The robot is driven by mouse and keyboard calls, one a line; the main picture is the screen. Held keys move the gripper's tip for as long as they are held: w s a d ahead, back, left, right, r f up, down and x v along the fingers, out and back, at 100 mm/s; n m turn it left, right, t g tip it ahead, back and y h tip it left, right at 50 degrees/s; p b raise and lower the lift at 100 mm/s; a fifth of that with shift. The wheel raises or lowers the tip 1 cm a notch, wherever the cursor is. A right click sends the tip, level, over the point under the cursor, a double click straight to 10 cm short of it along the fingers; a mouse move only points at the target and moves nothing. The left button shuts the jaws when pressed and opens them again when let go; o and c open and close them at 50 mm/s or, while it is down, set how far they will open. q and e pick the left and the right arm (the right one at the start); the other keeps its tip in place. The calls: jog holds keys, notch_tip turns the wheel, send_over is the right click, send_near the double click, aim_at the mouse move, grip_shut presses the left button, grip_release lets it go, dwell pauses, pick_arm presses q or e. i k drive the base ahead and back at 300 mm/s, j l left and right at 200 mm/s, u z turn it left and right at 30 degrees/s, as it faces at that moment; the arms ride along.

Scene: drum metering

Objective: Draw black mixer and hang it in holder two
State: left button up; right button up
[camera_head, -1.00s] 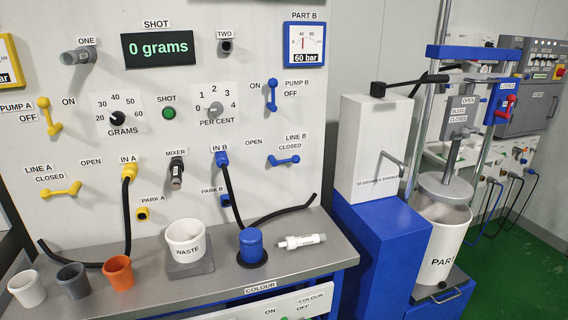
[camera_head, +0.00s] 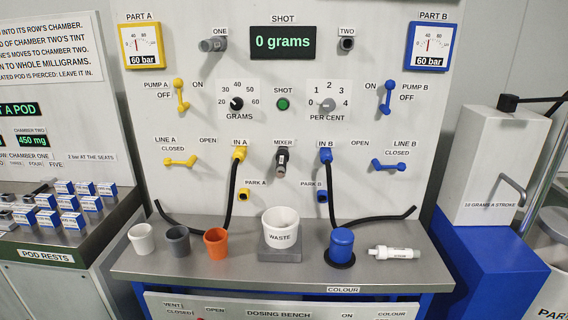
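A dark, short nozzle-like piece (camera_head: 282,160) hangs under the MIXER label, with a paler lower end; I take it as the black mixer, but cannot tell if it is one part or a mixer in a socket. Holder two (camera_head: 347,44) is a short dark socket under the TWO label, and nothing long sticks out of it. Holder one (camera_head: 213,44), under the ONE label, has a grey cylinder pointing left. A white tube-like part (camera_head: 394,253) lies on the bench at the right. Neither gripper is in view.
On the bench (camera_head: 190,265) stand a white cup (camera_head: 142,239), a grey cup (camera_head: 178,240), an orange cup (camera_head: 216,243), a white WASTE pot (camera_head: 281,228) and a blue capped piece (camera_head: 342,243). Black hoses hang from IN A (camera_head: 239,153) and IN B (camera_head: 326,155). Pod racks stand left.

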aim_at(282, 155)
jog(key=u, duration=0.35)
jog(key=i+l+u, duration=0.15)
jog(key=l+u, duration=0.15)
jog(key=i+l+u, duration=0.25)
jog(key=l, duration=0.15)
jog(key=l+u, duration=0.3)
jog(key=i+l, duration=0.1)
jog(key=l, duration=0.75)
jog(key=i+l, duration=0.15)
jog(key=l, duration=0.3)
jog(key=j+u, duration=0.05)
